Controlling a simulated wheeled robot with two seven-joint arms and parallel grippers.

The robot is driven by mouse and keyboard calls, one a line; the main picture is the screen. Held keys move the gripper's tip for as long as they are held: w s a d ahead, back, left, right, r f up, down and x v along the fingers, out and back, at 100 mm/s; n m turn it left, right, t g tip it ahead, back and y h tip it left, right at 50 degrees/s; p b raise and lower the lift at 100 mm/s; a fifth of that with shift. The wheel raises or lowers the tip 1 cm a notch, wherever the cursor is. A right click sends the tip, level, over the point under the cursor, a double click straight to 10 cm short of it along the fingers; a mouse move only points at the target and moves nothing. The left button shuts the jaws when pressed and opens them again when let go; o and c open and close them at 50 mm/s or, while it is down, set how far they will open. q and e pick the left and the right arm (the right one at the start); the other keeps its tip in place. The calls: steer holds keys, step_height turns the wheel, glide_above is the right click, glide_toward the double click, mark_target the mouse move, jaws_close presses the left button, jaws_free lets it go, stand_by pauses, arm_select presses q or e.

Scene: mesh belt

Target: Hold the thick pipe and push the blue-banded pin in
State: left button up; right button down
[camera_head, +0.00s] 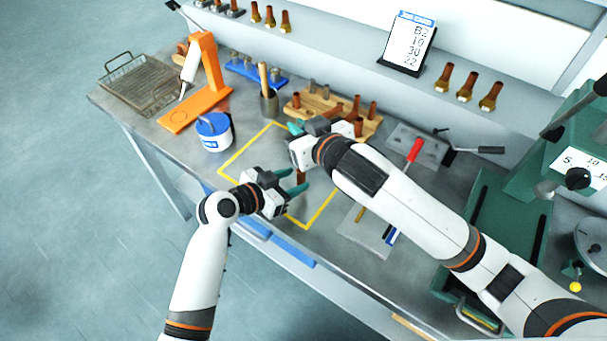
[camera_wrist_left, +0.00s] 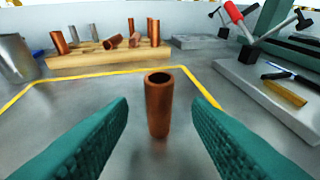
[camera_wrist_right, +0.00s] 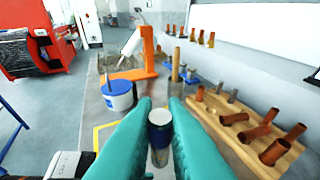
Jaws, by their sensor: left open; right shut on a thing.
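The thick copper pipe (camera_wrist_left: 158,108) stands upright on the table inside the yellow outline, and its open top shows. It also shows in the head view (camera_head: 301,177), partly hidden. My left gripper (camera_head: 293,183) is open around the pipe's near side, with a finger on each side and gaps to both. In the head view my right gripper is above and behind the pipe, and the pin is hidden.
A wooden rack (camera_wrist_left: 100,62) with several copper and grey pieces stands behind the pipe. A blue-and-white tub (camera_head: 213,132) and an orange stand (camera_head: 207,70) are to the left. A red-handled clamp (camera_head: 413,150) is to the right. The yellow outlined area (camera_head: 236,157) is otherwise clear.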

arm_select(q)
steer(key=shift+x, duration=2.7)
steer(key=shift+a, duration=0.1)
steer(key=shift+c, duration=0.6)
jaws_close()
